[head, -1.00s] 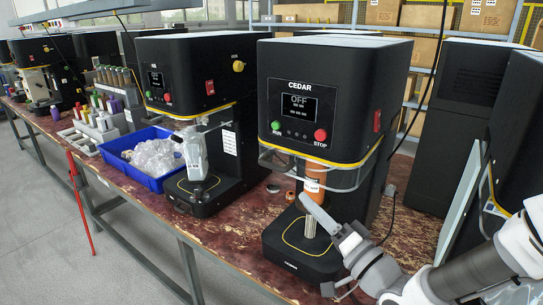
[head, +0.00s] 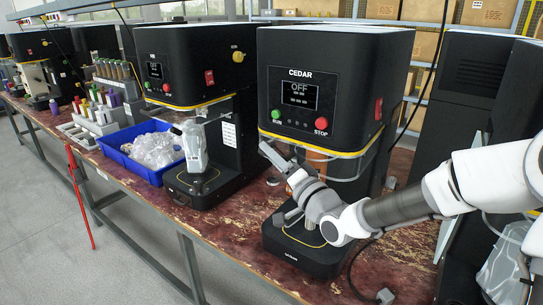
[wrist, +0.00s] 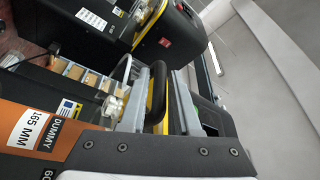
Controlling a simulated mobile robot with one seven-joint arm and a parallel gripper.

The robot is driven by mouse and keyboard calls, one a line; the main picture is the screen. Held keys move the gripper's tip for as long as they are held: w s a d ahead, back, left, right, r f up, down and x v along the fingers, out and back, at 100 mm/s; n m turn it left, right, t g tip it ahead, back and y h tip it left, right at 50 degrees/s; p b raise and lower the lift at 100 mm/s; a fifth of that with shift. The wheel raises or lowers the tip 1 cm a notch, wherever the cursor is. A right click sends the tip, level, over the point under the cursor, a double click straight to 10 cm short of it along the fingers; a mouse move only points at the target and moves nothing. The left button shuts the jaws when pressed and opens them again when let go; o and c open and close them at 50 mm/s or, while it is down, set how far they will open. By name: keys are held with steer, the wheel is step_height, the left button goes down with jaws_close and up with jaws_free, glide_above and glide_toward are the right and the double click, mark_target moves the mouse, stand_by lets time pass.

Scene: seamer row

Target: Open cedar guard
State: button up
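The Cedar machine (head: 318,105) stands at the right of the bench, its screen reading OFF. Its clear curved guard (head: 345,168) hangs just below the black head, under a yellow edge, around an orange dummy can. My gripper (head: 268,152) is at the front left of the guard, close below the head. In the wrist view my two grey fingers (wrist: 164,100) are apart, with a rounded black bar (wrist: 153,52) and a yellow strip between and beyond them. I cannot tell whether they touch it. The orange can (wrist: 40,135) shows there with a DUMMY 165 MM label.
A similar machine (head: 190,70) stands close on the left. A blue bin (head: 128,158) of clear bags and a rack of coloured items (head: 100,118) are further left. Another dark machine (head: 470,95) stands at the right, near my arm. A cable lies on the bench front.

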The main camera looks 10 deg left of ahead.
jaws_close()
stand_by(1.4)
